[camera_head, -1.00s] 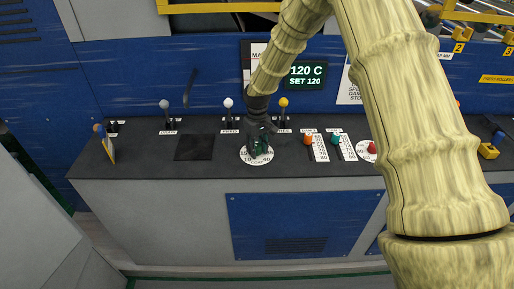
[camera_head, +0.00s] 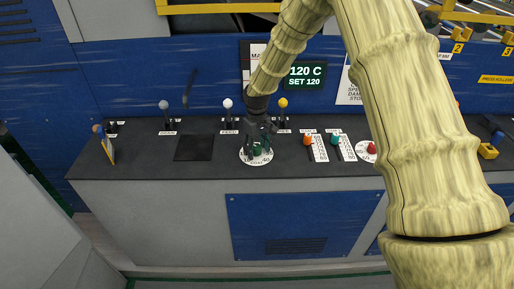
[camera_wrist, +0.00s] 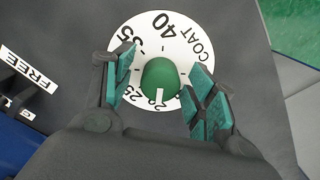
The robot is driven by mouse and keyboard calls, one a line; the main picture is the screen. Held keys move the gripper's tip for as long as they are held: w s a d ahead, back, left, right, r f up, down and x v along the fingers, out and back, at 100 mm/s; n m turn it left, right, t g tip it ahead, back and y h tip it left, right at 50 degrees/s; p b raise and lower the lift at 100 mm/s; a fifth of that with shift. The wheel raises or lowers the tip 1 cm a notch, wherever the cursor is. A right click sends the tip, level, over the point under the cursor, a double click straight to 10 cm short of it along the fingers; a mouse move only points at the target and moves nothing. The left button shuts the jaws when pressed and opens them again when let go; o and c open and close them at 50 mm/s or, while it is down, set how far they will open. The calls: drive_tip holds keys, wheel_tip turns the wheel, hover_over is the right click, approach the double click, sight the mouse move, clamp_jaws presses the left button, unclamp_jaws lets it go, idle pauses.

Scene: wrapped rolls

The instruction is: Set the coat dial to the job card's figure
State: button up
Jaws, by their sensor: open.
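The coat dial (camera_head: 245,159) is a white disc on the dark console top, with a green knob (camera_wrist: 160,76) at its centre. In the wrist view 35, 40 and COAT read clearly on the disc (camera_wrist: 186,52). The knob's white mark points down, toward small figures that look like 20, with 25 to their left; my gripper partly hides that side. My gripper (camera_wrist: 160,94) is open, one teal-padded finger on each side of the knob, with gaps visible. In the head view my gripper (camera_head: 261,141) is over the dial. I cannot make out a job card's figure.
A yellow-knobbed lever (camera_head: 283,103) and a white-knobbed lever (camera_head: 228,103) stand behind the dial. Orange (camera_head: 308,140) and teal (camera_head: 334,140) sliders and a red knob (camera_head: 372,148) are to the right. A display (camera_head: 305,76) reads 120 C, SET 120. A black pad (camera_head: 194,148) lies left.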

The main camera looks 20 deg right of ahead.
sight(257, 147)
wheel_tip(257, 147, up, 12)
idle(0.6)
